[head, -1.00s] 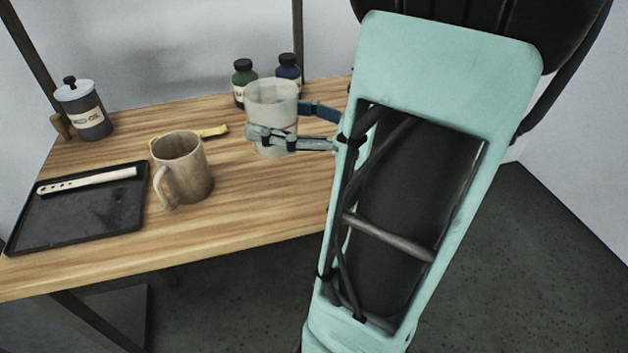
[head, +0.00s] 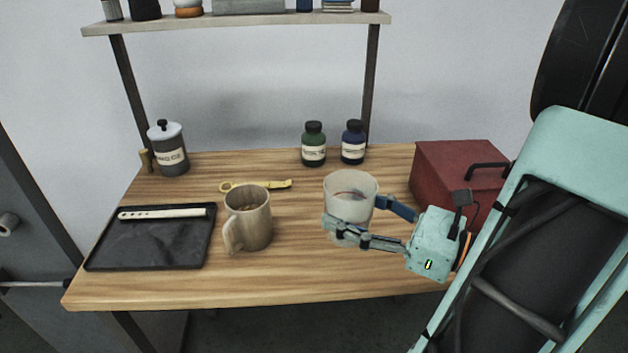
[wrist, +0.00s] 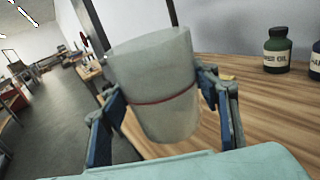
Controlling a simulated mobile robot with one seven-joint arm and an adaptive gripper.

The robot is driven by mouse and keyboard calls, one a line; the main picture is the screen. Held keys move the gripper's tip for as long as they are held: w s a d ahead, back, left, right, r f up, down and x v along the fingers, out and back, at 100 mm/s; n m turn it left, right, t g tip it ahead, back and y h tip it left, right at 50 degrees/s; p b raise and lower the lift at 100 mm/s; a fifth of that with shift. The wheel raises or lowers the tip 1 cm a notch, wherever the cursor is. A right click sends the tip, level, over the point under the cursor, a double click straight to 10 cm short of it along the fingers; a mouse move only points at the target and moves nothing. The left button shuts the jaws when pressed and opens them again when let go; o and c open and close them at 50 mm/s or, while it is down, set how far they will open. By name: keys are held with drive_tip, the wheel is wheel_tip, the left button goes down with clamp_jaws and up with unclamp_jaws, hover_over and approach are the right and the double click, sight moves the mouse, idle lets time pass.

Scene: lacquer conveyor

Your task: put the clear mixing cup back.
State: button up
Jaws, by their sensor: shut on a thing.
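The clear mixing cup (head: 350,189) is translucent and whitish, with a thin dark reddish line on it. My gripper (head: 348,232) is shut on the cup from the right in the head view, with its fingers around the cup's lower part. In the wrist view the cup (wrist: 155,75) stands between the two fingers (wrist: 165,105) and looks tilted there. It appears held over the front right part of the wooden table (head: 300,285). I cannot tell whether its base touches the wood.
A beige mug (head: 249,222) stands left of the cup. A black tray (head: 150,245) with a pale perforated strip (head: 162,213) lies at left. Behind are a yellow tool (head: 262,185), a green bottle (head: 313,147), a blue bottle (head: 353,145) and a labelled canister (head: 168,150). A red box (head: 450,170) stands right.

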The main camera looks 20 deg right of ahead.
drive_tip(key=w+d+f, duration=0.1)
drive_tip(key=w+f, duration=0.1)
drive_tip(key=w, duration=0.1)
drive_tip(key=w+d+f+b, duration=0.1)
drive_tip(key=w+f, duration=0.2)
drive_tip(key=w+d+f+b, duration=0.1)
drive_tip(key=w+d+f, duration=0.1)
drive_tip(key=w+f, duration=0.1)
drive_tip(key=shift+w+f, duration=0.15)
drive_tip(key=shift+w, duration=0.45)
drive_tip(key=shift+w+d+f, duration=0.15)
drive_tip(key=shift+w+f, duration=0.15)
drive_tip(key=shift+f, duration=0.15)
drive_tip(key=shift+f+b, duration=0.5)
drive_tip(key=shift+f, duration=0.9)
drive_tip(key=shift+f, duration=0.2)
drive_tip(key=o, duration=1.2)
drive_tip(key=shift+r, duration=0.15)
